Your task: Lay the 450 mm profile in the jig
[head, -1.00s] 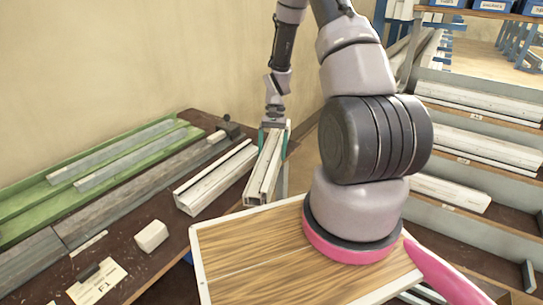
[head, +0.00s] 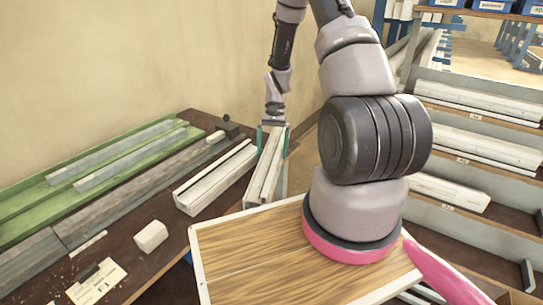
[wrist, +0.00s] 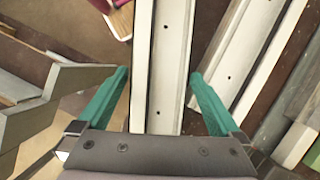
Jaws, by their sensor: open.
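A pale slotted profile (head: 265,170) lies near the right edge of the dark bench, under my gripper (head: 272,142). My gripper is open, with one teal finger on each side of this profile. In the wrist view the profile (wrist: 163,60) runs between the spread fingertips (wrist: 159,76), with gaps visible beside it. No length mark is readable on it. A long grey rail (head: 120,190) with a dark stop at its far end lies along the bench and looks like the jig; I cannot be certain.
Another pale profile (head: 214,180) lies just left of the first. A green tray (head: 30,205) holds two grey bars. A white block (head: 151,235) and a label card (head: 97,281) lie in front. Shelves with more profiles (head: 480,145) stand at right.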

